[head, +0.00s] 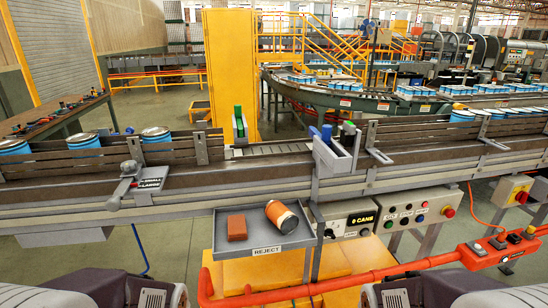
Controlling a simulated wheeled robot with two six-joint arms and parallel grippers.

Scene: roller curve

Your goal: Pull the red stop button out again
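A red mushroom button (448,211) sits at the right end of the grey control panel (415,214) below the conveyor. I cannot tell from here which is the stop button, or whether either is pressed in or out. Neither of my grippers is in view; only parts of my own arms show along the bottom edge.
A red rail (350,278) with a switch box (497,249) crosses in front. The reject tray (262,245) holds a red block (236,227) and an orange can (282,215). The conveyor (270,180) carries blue cans (84,144) at left; a counter box (344,218) hangs below.

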